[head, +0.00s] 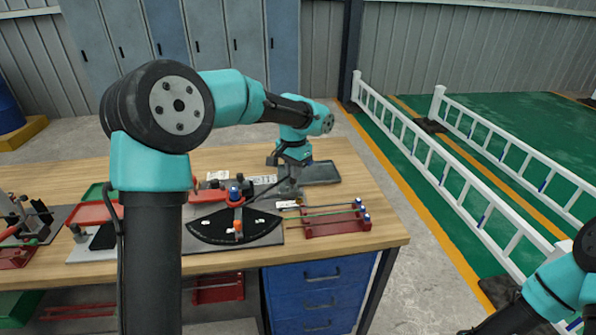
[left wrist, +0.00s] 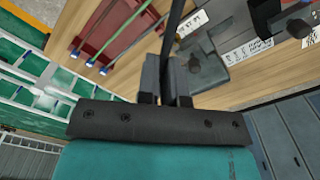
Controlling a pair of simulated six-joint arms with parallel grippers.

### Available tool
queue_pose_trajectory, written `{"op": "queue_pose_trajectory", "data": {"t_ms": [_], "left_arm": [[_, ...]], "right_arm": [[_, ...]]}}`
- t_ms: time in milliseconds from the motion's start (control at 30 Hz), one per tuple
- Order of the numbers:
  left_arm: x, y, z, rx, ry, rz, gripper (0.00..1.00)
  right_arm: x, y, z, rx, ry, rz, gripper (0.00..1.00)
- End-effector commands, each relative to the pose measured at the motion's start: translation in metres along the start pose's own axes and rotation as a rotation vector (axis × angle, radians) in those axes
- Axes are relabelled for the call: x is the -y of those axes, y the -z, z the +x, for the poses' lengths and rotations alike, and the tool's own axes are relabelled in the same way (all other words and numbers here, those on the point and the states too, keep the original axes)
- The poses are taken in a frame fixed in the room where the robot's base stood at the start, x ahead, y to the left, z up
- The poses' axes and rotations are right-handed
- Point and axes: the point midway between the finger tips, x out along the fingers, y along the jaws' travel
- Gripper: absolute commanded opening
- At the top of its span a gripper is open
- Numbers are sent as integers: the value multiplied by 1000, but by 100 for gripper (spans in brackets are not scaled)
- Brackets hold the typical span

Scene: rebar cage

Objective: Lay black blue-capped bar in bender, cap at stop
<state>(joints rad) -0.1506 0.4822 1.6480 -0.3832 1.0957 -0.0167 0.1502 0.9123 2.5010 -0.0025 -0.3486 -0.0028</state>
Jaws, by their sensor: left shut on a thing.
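My left gripper (head: 294,178) is above the bench, behind and right of the bender. In the left wrist view it (left wrist: 168,82) is shut on a thin black bar (left wrist: 175,30), which runs out past the top edge. No blue cap shows on the visible part of this bar. The bender has a black fan-shaped plate (head: 222,232), a red lever (head: 205,197) and a blue-topped post (head: 235,193). I cannot pick out its stop. My right gripper is out of view.
A red rack (head: 332,228) at the bench's right holds blue-capped bars, one green; it shows in the left wrist view (left wrist: 98,28). A dark tray (head: 322,173) lies behind it. Bare wood lies right of the rack.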

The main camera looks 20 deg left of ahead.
Motion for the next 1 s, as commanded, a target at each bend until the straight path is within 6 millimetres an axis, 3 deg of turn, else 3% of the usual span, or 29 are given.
{"op": "queue_pose_trajectory", "data": {"t_ms": [167,700,1000], "left_arm": [[29,6,13,0,0,107,0],[150,11,74,5,5,596,0],[168,9,83,5,8,681,0]], "right_arm": [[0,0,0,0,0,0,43],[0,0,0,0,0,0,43],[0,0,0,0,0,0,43]]}}
